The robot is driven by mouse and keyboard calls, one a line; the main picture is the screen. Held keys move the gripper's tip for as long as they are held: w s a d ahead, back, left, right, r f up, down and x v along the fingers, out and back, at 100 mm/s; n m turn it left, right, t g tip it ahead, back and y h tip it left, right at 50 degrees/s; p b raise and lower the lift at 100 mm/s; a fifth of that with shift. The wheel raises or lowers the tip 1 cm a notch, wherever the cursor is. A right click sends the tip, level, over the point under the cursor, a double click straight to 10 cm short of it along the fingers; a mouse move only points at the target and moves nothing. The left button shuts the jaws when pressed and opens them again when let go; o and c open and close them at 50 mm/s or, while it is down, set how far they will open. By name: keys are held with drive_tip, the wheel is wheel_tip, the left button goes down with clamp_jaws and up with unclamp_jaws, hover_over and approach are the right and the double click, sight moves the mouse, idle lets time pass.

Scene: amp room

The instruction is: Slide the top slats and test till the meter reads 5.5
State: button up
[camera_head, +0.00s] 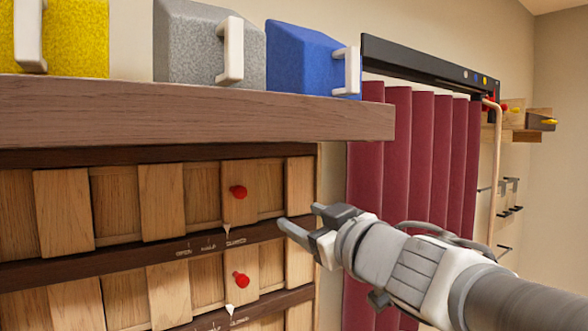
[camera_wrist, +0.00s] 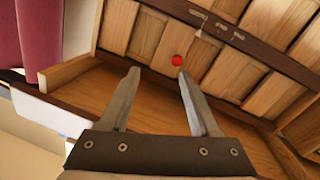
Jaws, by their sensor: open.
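The top row of wooden slats (camera_head: 162,200) hangs under the thick shelf. One slat in it carries a red knob (camera_head: 238,191), with a small white pointer below it over a dark rail with marked positions (camera_head: 205,243). The pointer is near the rail's right-hand mark. A second row with a red knob (camera_head: 241,280) is below. My gripper (camera_head: 300,215) is open and empty, to the right of the top knob. In the wrist view my gripper (camera_wrist: 158,73) has its fingers apart, with a red knob (camera_wrist: 177,60) just beyond the tips. I see no meter reading.
A thick wooden shelf (camera_head: 190,112) juts out above the slats. Yellow (camera_head: 80,40), grey (camera_head: 190,45) and blue (camera_head: 300,60) blocks with white handles stand on it. A dark red curtain (camera_head: 400,150) hangs right, behind my arm, under a black bar (camera_head: 420,62).

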sight(242, 193)
drive_tip(key=w+a, duration=0.4)
drive_tip(key=w+a+r+n+y, duration=0.1)
drive_tip(key=w+a, duration=0.3)
drive_tip(key=a, duration=0.1)
drive_tip(key=w+a+g+y, duration=0.1)
drive_tip(key=w+a, duration=0.3)
drive_tip(key=w, duration=0.1)
drive_tip(key=shift+w+a+r+n, duration=0.1)
drive_tip(key=shift+a+r+n, duration=0.2)
drive_tip(key=shift+n, duration=0.1)
clamp_jaws()
idle(1.2)
